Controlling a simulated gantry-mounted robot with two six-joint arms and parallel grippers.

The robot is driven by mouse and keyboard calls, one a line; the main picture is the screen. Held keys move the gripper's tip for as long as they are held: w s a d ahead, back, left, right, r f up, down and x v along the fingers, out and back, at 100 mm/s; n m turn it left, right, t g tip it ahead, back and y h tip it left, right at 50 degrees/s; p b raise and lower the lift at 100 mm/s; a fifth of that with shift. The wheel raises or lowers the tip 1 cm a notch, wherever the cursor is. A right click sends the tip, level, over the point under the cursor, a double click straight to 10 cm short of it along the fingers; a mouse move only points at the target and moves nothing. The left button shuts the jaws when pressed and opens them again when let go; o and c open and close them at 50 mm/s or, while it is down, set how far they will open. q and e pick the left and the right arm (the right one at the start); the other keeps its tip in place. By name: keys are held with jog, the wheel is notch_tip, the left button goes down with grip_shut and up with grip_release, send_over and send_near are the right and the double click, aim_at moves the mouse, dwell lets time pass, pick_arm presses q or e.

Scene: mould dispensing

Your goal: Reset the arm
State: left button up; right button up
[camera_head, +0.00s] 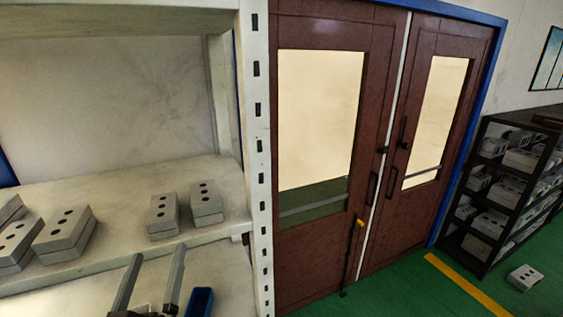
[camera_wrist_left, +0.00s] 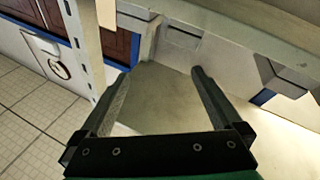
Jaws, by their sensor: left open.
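My left gripper (camera_head: 152,280) shows at the bottom left of the head view, in front of the white shelf rack. Its two fingers are apart and nothing is between them. In the left wrist view the gripper (camera_wrist_left: 158,85) is also open and empty, with a pale flat surface behind the fingers. My right gripper is in neither view.
Several grey mould blocks (camera_head: 206,203) stand on the white shelf (camera_head: 120,190). The rack's upright post (camera_head: 258,150) is close right of my left gripper. Brown double doors (camera_head: 320,250) are behind. A dark rack (camera_head: 484,240) with more blocks is at right; one block (camera_head: 524,277) lies on the green floor.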

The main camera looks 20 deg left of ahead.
pick_arm(q)
jog(key=s+d+r+m+t+h+p, duration=0.1)
jog(key=s+d+r+m+t+h, duration=0.1)
jog(key=r, duration=0.8)
jog(key=s+d+r+m+t+h+p, duration=0.1)
jog(key=s+d+r+m+t+h, duration=0.2)
jog(key=d+r, duration=0.3)
jog(key=s+d+r+m+t+h+p, duration=0.1)
jog(key=s+d+r+m+t+h, duration=0.1)
jog(key=r, duration=1.3)
jog(key=s+d+m+h, duration=0.1)
jog(key=h, duration=0.1)
jog(key=shift+s+d+t+h, duration=0.15)
jog(key=shift+d+t+h, duration=0.15)
jog(key=shift+d, duration=0.1)
